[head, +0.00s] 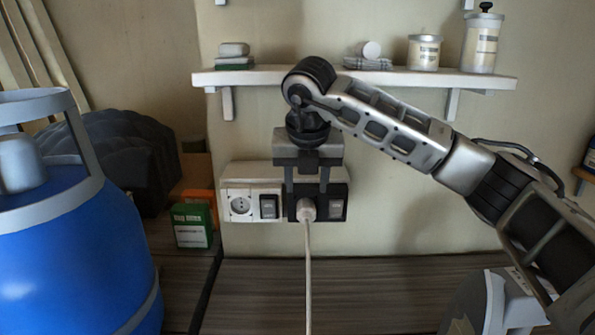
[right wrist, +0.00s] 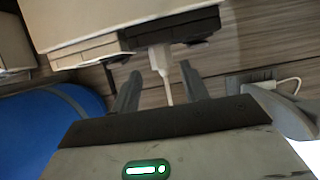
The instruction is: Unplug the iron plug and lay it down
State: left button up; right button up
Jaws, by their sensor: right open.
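The white iron plug (head: 306,210) sits in the black socket of a wall panel, and its pale cord (head: 308,272) hangs straight down to the counter. My right gripper (head: 307,192) is at the panel, its fingers pointing down on either side of the plug. In the right wrist view the plug (right wrist: 160,57) shows between the spread fingers of the right gripper (right wrist: 160,72), with a gap on both sides. A grey iron (head: 465,308) is partly visible at the lower right. My left gripper is not in view.
The panel also holds a white socket (head: 239,204) and switches (head: 269,206). A shelf (head: 270,76) with jars runs above my right arm. A blue gas cylinder (head: 75,250) and a green box (head: 192,224) stand at left. The counter (head: 370,290) below is largely clear.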

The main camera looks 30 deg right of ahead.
aim_at(306, 204)
jog(key=x, duration=0.6)
jog(key=shift+s, duration=0.25)
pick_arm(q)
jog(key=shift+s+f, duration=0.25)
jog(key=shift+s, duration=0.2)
pick_arm(e)
jog(key=shift+w+f, duration=0.2)
jog(key=shift+f, duration=0.2)
jog(key=c, duration=0.9)
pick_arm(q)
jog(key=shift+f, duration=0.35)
pick_arm(e)
jog(key=shift+s+a, duration=0.3)
jog(key=shift+s, duration=0.35)
jog(key=shift+s+a, duration=0.3)
jog(key=shift+s, duration=0.3)
pick_arm(q)
jog(key=shift+b, duration=0.3)
pick_arm(e)
jog(key=shift+s, duration=0.15)
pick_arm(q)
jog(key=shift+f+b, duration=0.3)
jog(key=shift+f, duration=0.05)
pick_arm(e)
jog(key=shift+s+a, duration=0.4)
jog(key=shift+s, duration=0.25)
